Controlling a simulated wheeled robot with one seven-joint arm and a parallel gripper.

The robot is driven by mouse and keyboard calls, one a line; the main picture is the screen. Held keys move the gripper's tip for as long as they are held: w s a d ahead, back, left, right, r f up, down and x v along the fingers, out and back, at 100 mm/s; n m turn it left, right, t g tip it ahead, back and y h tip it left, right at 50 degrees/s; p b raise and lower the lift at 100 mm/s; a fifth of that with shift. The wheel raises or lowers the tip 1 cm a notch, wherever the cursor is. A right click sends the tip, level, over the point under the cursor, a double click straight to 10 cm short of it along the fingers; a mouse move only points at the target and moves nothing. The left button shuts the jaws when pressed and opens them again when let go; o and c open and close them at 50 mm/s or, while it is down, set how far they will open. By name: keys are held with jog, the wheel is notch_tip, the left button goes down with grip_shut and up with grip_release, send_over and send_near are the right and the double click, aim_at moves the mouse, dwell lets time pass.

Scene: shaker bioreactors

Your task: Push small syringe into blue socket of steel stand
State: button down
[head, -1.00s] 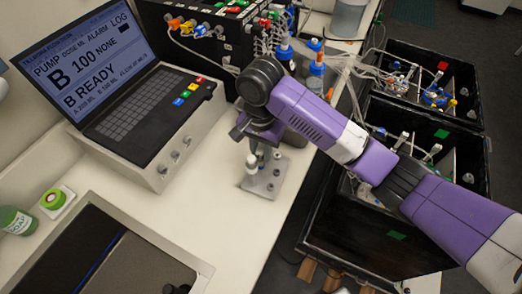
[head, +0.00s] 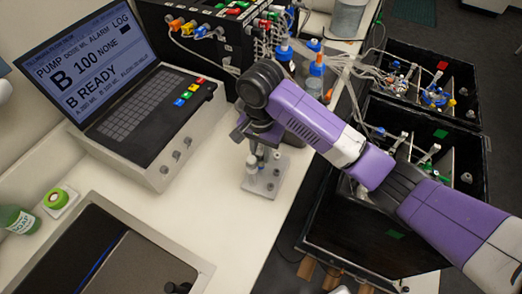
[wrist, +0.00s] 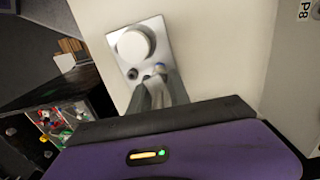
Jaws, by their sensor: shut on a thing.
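The steel stand (head: 262,188) is a small grey plate on the white bench, below my gripper (head: 258,132). In the wrist view the stand (wrist: 121,92) carries a large white round piece (wrist: 133,46) and a small dark hole. A bit of blue, seemingly the blue socket (wrist: 160,66), shows just beyond my fingertips. My gripper (wrist: 162,80) is shut over that spot. The small syringe between the fingers is mostly hidden, so I cannot tell how deep it sits in the socket.
The pump console (head: 150,130) with its lit screen stands to the left. A black box with colored connectors (head: 240,40) is behind the stand. Black open bins (head: 330,222) stand to the right, past the bench edge. A green bottle (head: 16,219) is far left.

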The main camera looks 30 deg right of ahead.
jog(key=shift+f, duration=0.25)
jog(key=c, duration=1.1)
grip_release()
jog(key=shift+c, duration=0.2)
notch_tip(320, 180, up, 6)
jog(key=shift+w+r, duration=0.1)
jog(key=shift+r, duration=0.8)
